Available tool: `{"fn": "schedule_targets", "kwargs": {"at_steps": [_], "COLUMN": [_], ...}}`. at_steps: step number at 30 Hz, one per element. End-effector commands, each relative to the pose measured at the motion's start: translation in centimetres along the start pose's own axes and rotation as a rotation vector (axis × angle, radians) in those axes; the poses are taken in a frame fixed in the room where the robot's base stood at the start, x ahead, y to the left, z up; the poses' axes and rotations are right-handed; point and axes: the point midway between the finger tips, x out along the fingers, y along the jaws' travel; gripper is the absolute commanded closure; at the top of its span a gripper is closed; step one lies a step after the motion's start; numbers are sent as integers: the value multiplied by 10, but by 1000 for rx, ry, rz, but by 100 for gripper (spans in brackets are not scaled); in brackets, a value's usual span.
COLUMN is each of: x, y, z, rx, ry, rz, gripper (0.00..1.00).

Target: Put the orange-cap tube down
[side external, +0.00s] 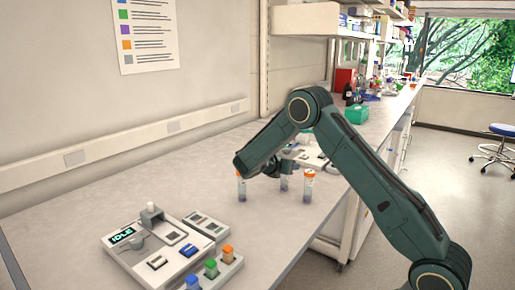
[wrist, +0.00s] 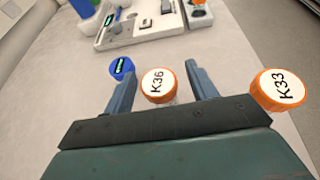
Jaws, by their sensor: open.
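My gripper (wrist: 161,76) is open over the bench, with its two fingers apart. In the wrist view an orange-cap tube marked K36 (wrist: 158,84) sits between the fingers, with a gap on each side. A second orange-cap tube, K33 (wrist: 281,90), is outside the right finger. A blue-cap tube (wrist: 122,68) is beyond the left finger. In the side view my gripper (side external: 277,167) is low among upright tubes. Orange-cap tubes stand to its left (side external: 241,187) and right (side external: 308,187). A tube below it (side external: 284,184) has its cap hidden.
A white device with an IDLE display (side external: 123,236) stands at the front left. A rack (side external: 213,274) beside it holds blue, green and orange caps. More white equipment (wrist: 140,25) lies ahead in the wrist view. Bare bench (side external: 180,185) lies left of the tubes.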

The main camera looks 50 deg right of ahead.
Motion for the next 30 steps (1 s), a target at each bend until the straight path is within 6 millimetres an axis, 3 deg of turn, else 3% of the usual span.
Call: {"fn": "schedule_targets", "kwargs": {"at_steps": [6, 20, 21, 28, 30], "x": [15, 15, 15, 15, 15], "y": [0, 0, 0, 0, 0], "z": [0, 0, 0, 0, 0], "rx": [1, 0, 0, 0, 0], "ry": [1, 0, 0, 0, 0], "rz": [0, 1, 1, 1, 1], "gripper": [43, 43, 45, 90, 94]}}
